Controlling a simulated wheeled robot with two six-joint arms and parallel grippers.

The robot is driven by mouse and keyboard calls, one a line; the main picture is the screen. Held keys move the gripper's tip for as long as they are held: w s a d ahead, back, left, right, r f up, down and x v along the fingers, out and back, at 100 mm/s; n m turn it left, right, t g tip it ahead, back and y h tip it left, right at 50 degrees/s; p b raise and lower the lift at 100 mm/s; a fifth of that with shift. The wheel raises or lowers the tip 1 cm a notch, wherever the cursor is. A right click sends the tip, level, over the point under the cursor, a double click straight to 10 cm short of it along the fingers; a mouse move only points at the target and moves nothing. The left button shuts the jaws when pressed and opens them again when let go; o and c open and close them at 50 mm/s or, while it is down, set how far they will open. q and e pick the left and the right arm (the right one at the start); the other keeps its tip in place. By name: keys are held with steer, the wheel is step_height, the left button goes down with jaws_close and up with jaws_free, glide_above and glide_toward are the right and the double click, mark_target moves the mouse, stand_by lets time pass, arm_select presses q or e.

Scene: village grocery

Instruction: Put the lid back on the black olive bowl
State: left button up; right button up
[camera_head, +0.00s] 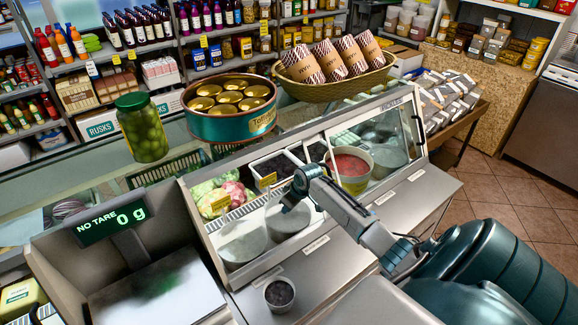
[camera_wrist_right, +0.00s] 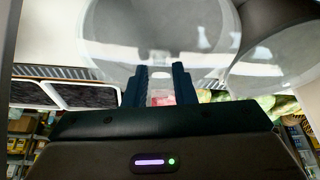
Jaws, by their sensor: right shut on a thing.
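My right gripper (camera_head: 291,196) reaches over the front of the glass-fronted counter, and its dark fingers (camera_wrist_right: 160,85) are shut on the small clear knob of a round see-through lid. That lid (camera_wrist_right: 150,30) fills the top of the right wrist view, and in the head view it shows as a pale disc (camera_head: 289,222) under the fingers. A second pale round lid or bowl (camera_head: 242,243) is just left of it. Dark contents, perhaps black olives, lie in white-rimmed trays (camera_head: 272,168) behind. I cannot tell which bowl is the black olive bowl. My left gripper is out of view.
A small cup with dark contents (camera_head: 280,294) stands on the front ledge. A bowl with pink contents (camera_head: 350,168) and a ladle is right of my gripper. A scale (camera_head: 155,290) is at the left. A jar (camera_head: 141,128), tin (camera_head: 229,107) and basket (camera_head: 335,91) stand on top.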

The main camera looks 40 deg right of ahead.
stand_by(0.3)
steer(key=o, duration=1.5)
steer(key=shift+o, duration=0.2)
steer(key=shift+r+p, duration=1.55)
steer(key=shift+r, duration=1.95)
jaws_close()
steer(key=shift+f, duration=0.2)
